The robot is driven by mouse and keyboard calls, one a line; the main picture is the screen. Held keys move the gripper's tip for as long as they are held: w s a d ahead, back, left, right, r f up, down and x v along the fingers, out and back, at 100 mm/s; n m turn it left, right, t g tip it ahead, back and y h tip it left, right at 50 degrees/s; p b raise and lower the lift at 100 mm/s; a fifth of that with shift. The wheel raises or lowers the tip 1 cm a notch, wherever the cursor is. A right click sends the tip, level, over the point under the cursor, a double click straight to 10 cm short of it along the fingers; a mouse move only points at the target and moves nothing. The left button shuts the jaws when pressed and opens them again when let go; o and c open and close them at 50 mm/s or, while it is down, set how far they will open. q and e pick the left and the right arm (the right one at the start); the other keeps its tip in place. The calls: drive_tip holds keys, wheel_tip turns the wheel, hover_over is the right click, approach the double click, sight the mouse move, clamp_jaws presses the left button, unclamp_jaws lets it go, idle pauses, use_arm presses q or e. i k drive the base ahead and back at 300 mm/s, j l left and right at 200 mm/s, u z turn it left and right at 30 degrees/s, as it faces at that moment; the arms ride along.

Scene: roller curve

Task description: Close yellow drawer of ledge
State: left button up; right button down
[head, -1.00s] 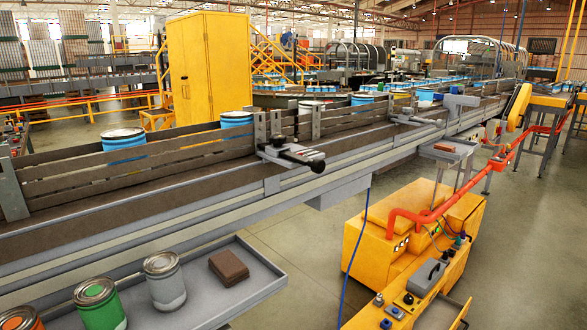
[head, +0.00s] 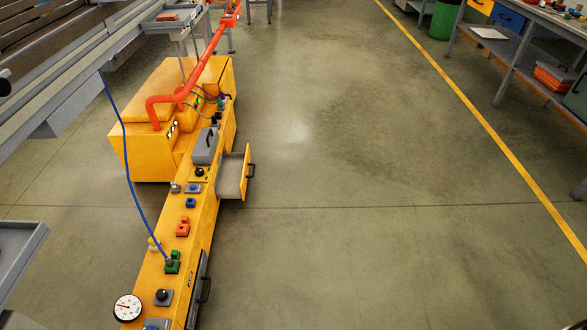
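The yellow ledge (head: 178,222) is a long low console left of centre in the head view, with knobs, buttons and a gauge on top. Its yellow drawer (head: 247,172) stands pulled out to the right, with a dark handle on its front and a grey inside that looks empty. A second dark handle (head: 204,290) shows on the ledge's near side, on a front that looks flush. Neither of my grippers is in view.
A conveyor (head: 60,75) runs along the upper left, and a grey tray (head: 18,250) juts in at the left edge. A blue cable (head: 125,150) hangs down to the ledge. Open floor (head: 370,200) lies right of the drawer. A workbench (head: 530,50) stands at the upper right.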

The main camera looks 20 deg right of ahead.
sight(230, 182)
drive_tip(key=i+l, duration=0.1)
drive_tip(key=i, duration=0.3)
drive_tip(key=i+l+u, duration=0.15)
drive_tip(key=i, duration=0.2)
drive_tip(key=i+l, duration=0.15)
drive_tip(key=i, duration=0.25)
drive_tip(key=u, duration=0.05)
